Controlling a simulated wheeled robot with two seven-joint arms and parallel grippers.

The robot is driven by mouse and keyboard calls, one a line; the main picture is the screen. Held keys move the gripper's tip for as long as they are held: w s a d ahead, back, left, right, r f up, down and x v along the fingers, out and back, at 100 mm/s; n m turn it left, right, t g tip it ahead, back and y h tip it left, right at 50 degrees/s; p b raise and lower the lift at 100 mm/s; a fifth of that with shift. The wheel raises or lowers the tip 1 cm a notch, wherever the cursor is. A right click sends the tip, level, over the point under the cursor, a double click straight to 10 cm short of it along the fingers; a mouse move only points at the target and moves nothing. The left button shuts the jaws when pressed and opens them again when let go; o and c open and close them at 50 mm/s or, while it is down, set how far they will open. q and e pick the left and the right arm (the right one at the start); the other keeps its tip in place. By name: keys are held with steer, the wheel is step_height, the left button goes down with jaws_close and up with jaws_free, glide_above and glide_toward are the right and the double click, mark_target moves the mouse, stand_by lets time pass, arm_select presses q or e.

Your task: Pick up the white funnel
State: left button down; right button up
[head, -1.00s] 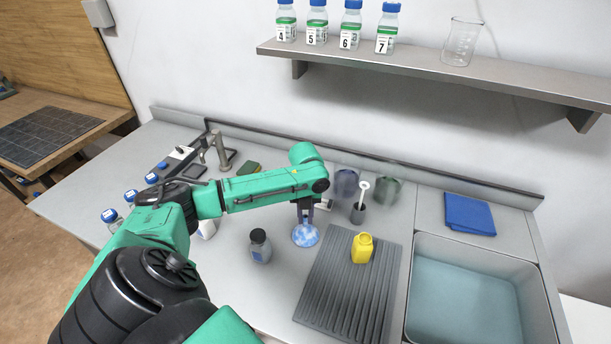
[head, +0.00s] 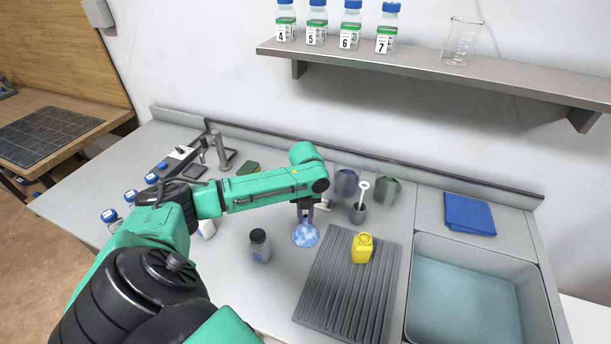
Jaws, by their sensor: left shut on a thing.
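My left gripper (head: 305,219) points down over the counter and is shut on the top of a rounded blue-and-white mottled thing (head: 305,236). I cannot tell whether this thing touches the counter or hangs just above it. I make out no clear white funnel. A small white piece (head: 324,204) shows just right of the gripper, partly hidden by it, and its shape is too small to tell. Another white thing (head: 207,229) is mostly hidden behind my left arm. My right gripper is not in view.
A dark-capped grey bottle (head: 260,246) stands left of the gripper. A yellow bottle (head: 362,248) stands on the ribbed grey mat (head: 345,300). A dark holder (head: 358,214) with a white-handled tool is behind. A sink (head: 465,300) and blue cloth (head: 469,214) are right.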

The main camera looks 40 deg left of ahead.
arm_select(q)
steer(key=shift+r, duration=0.1)
stand_by(0.3)
step_height(320, 180, up, 20)
steer(key=b, duration=0.1)
steer(key=shift+b, duration=0.3)
stand_by(0.8)
